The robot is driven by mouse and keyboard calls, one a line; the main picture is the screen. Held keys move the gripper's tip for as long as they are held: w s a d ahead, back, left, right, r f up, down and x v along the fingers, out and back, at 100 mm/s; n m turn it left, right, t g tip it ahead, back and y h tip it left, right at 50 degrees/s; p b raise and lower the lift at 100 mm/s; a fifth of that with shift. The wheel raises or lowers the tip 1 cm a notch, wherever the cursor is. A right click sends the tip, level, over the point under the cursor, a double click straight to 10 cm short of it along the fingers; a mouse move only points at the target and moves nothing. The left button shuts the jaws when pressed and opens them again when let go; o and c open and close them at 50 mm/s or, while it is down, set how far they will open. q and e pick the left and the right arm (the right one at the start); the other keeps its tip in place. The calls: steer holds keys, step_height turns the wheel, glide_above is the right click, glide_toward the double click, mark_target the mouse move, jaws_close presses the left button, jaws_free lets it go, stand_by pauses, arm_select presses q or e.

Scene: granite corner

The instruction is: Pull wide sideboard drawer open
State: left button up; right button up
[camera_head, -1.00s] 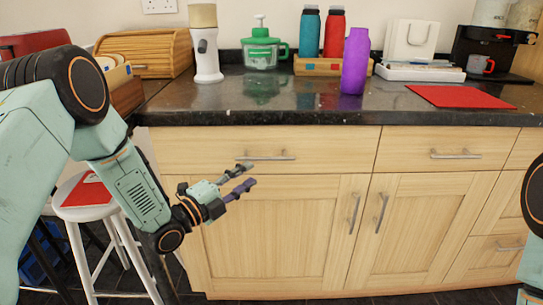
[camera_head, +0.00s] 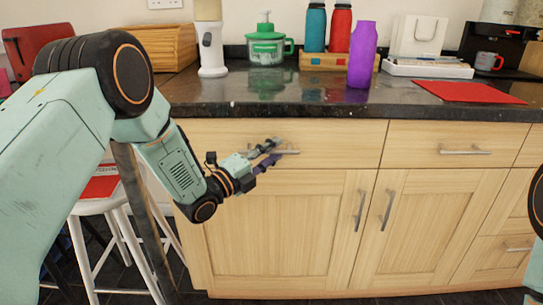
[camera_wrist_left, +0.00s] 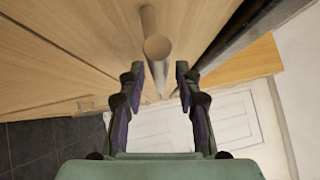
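The wide sideboard drawer (camera_head: 335,137) is flush with the cabinet front, under the dark worktop. Its metal bar handle (camera_head: 290,152) runs horizontally, with its left part behind my fingers. My left gripper (camera_head: 271,153) is at the handle's left part, its fingers spread. In the left wrist view the round bar handle (camera_wrist_left: 157,46) lies between the two open fingertips of my left gripper (camera_wrist_left: 157,76), with gaps visible on both sides. My right gripper is out of view; only part of my right arm shows at the right edge.
The worktop (camera_head: 300,103) overhangs just above the drawer and holds a purple bottle (camera_head: 361,55) and a red mat (camera_head: 469,92). Cupboard doors with upright handles are below. A white stool (camera_head: 100,200) stands at left, behind my arm. A second drawer (camera_head: 450,143) is at right.

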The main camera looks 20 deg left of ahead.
arm_select(q)
steer(key=shift+w, duration=0.1)
steer(key=shift+r, duration=0.1)
steer(key=shift+c, duration=0.7)
jaws_close()
